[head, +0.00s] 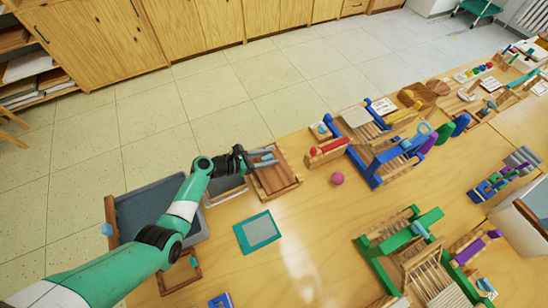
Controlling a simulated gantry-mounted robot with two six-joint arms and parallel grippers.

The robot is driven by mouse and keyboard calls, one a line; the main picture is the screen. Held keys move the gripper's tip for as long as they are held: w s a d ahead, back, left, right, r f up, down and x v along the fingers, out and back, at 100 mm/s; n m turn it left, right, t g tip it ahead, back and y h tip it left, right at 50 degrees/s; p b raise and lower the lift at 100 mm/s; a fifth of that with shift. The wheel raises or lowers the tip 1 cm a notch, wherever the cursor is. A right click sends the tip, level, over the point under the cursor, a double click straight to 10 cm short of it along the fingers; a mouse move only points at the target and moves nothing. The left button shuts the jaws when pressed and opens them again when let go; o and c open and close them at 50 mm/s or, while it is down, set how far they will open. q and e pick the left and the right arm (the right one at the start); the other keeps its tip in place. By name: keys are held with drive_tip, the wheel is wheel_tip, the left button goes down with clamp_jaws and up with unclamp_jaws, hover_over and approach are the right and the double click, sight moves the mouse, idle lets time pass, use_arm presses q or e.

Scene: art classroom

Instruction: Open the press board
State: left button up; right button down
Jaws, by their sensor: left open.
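A wooden board that looks like the press board (273,178) lies near the table's far left edge, with brown panels and a lighter wooden frame. A small light-blue piece (267,157) shows at its far side, beside my fingers. My left gripper (268,160) is open over the far left part of the board, its grey fingers pointing right. I cannot tell whether the fingers touch the board or the blue piece. The gripper hides the board's far left corner. My right gripper is not in view.
A teal-framed screen (258,232) lies flat in front of the board. A grey tray (135,211) is at the left under my arm. A pink ball (337,178) and a blue-sided wooden rack (369,168) are to the right. Bare table lies between the screen and the green loom (388,245).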

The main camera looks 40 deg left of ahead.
use_arm(q)
drive_tip(key=shift+s, duration=0.1)
clamp_jaws()
idle(1.3)
